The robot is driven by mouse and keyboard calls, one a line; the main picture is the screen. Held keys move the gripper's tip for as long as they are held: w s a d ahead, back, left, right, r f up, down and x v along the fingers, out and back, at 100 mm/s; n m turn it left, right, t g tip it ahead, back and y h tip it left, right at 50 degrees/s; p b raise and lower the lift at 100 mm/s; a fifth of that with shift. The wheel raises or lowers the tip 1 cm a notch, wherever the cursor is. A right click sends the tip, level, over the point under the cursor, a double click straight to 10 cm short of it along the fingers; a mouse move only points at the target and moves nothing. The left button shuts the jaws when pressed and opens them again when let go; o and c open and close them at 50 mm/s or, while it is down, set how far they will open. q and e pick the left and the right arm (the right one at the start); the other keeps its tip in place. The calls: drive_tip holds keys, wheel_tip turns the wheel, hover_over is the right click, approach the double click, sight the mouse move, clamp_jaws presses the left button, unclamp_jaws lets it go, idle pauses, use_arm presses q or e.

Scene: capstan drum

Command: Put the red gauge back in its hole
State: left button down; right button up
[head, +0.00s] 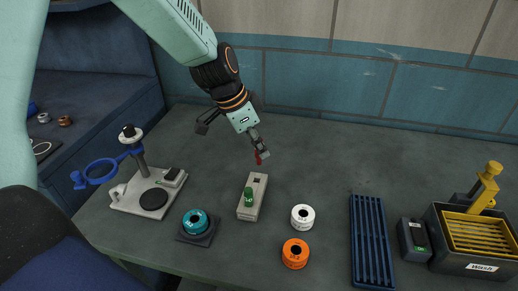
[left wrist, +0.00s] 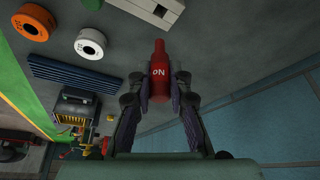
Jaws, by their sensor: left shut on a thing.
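The red gauge (head: 259,159) is held by my left gripper (head: 257,148), which is shut on it, above the table. In the left wrist view the red gauge (left wrist: 159,70) stands out between the two fingers, with white lettering on its side. The light grey gauge block (head: 247,210) lies on the table, nearer the front than the held gauge and apart from it. A dark square hole (head: 257,180) shows at its far end, and a green gauge (head: 249,195) stands in it. The block (left wrist: 152,8) also shows at the top of the left wrist view. My right gripper is not seen.
A teal spool (head: 195,222) sits on a dark base. White (head: 303,218) and orange (head: 295,253) rings lie right of the block. A stand with a blue ring (head: 101,171) is at left; a slatted blue rack (head: 371,240) and a wash bin (head: 470,262) are at right.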

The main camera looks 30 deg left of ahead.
sight(257, 156)
use_arm(q)
drive_tip(key=f+b, duration=0.2)
drive_tip(key=f, duration=0.1)
drive_tip(key=shift+s+a, duration=0.15)
drive_tip(key=shift+a, duration=0.05)
drive_tip(key=shift+s+a, duration=0.15)
drive_tip(key=shift+a, duration=0.05)
drive_tip(key=shift+d, duration=0.2)
drive_tip(key=shift+a, duration=0.2)
idle(0.4)
drive_tip(key=shift+d+f+b, duration=0.15)
drive_tip(key=shift+f+b, duration=0.1)
drive_tip(key=shift+b, duration=0.15)
drive_tip(key=shift+f+b, duration=0.25)
drive_tip(key=shift+b, duration=0.05)
drive_tip(key=shift+f, duration=0.15)
idle(0.6)
